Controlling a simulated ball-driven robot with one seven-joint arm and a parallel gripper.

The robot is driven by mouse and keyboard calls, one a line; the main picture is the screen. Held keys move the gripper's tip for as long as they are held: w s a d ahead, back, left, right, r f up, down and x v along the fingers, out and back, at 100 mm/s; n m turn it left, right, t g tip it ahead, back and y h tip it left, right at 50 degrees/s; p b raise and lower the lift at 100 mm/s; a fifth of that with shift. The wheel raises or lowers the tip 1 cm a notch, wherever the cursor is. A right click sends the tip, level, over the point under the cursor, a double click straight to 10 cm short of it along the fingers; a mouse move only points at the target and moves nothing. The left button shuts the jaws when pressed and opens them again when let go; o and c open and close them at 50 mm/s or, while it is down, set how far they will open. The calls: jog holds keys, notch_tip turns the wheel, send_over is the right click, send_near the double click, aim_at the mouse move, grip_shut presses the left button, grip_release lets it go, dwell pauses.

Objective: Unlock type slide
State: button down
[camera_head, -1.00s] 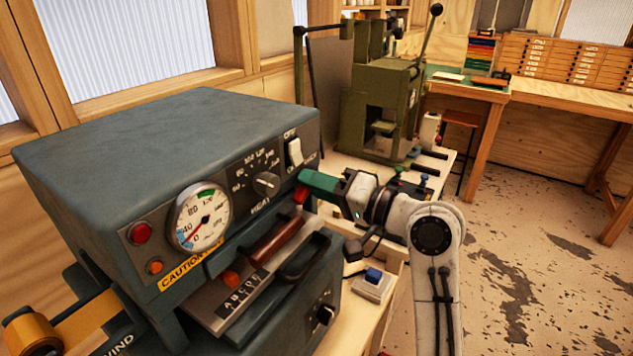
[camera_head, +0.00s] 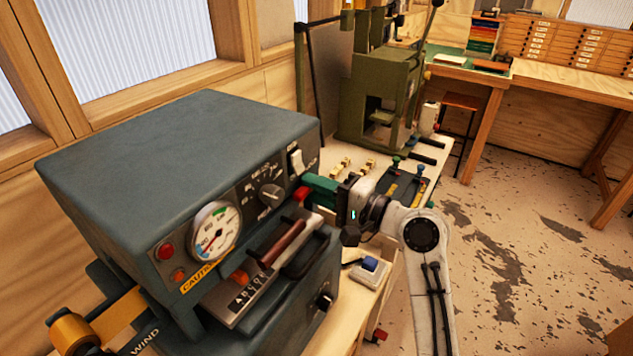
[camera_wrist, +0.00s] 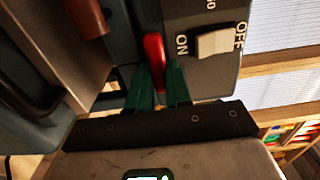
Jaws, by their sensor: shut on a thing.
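The red lever (camera_head: 301,194) sticks out at the right front edge of the blue-grey machine (camera_head: 170,140). It also shows in the wrist view (camera_wrist: 153,48), between my green fingers. My gripper (camera_wrist: 158,84) is shut on this lever, beside the ON/OFF rocker switch (camera_wrist: 213,43). In the head view, my gripper (camera_head: 309,190) reaches the machine from the right. The type slide (camera_head: 245,303), with letters on its front, sits below the dial, with a black handle (camera_head: 305,258) at its right. The lever's root and any latch behind it are hidden.
A gauge (camera_head: 215,232) and heat knob (camera_head: 271,194) are on the panel. A green press (camera_head: 385,95) stands behind on the bench. Open floor (camera_head: 530,240) lies to the right.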

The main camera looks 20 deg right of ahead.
jog(key=shift+f, duration=0.15)
jog(key=c, duration=1)
grip_release()
jog(key=shift+c, duration=0.2)
jog(key=b+v, duration=0.2)
jog(key=v, duration=0.9)
jog(key=shift+b, duration=0.35)
